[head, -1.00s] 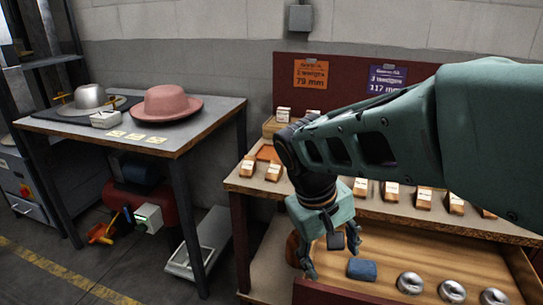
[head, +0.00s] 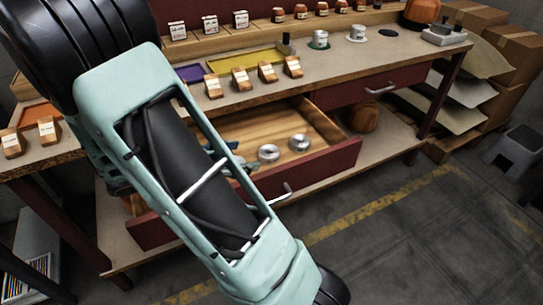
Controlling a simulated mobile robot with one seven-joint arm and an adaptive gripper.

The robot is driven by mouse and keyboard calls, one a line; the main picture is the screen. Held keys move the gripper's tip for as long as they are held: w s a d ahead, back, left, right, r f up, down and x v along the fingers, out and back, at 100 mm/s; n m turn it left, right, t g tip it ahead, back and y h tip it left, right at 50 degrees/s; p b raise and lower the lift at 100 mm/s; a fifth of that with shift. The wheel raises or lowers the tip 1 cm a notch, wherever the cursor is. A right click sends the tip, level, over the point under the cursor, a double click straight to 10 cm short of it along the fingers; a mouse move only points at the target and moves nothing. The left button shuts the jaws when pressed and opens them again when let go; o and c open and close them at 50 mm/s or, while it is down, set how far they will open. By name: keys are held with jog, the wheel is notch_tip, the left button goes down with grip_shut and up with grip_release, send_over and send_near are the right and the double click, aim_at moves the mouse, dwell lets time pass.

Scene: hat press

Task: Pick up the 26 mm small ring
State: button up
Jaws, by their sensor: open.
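Two round silver metal pieces sit in the open wooden drawer (head: 325,128): one nearer my arm (head: 268,153) and one to its right (head: 299,142). They may be rings, but no size can be read on them, so I cannot tell which is the 26 mm small ring. My arm crosses the left and middle of the head view and covers the drawer's left part. Small blue-teal bits show beside the arm inside the drawer, too hidden to identify. My gripper's fingers cannot be made out.
The bench top carries several wooden label blocks (head: 240,80), a yellow mat (head: 246,62) and a purple mat (head: 190,74). A closed drawer (head: 365,87) is at the right. Cardboard boxes (head: 500,50) and a grey stool (head: 520,150) stand farther right. The floor in front is clear.

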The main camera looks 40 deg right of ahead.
aim_at(268, 151)
jog(key=b+x, duration=0.1)
jog(key=x, duration=0.3)
jog(key=b+x, duration=0.1)
jog(key=x, duration=0.1)
jog(key=b+x, duration=0.1)
jog(key=x, duration=0.2)
jog(key=shift+f+b, duration=0.25)
jog(key=shift+b, duration=0.05)
jog(key=c, duration=1.3)
jog(key=shift+r+p, duration=0.25)
jog(key=shift+p, duration=0.1)
jog(key=shift+c, duration=0.2)
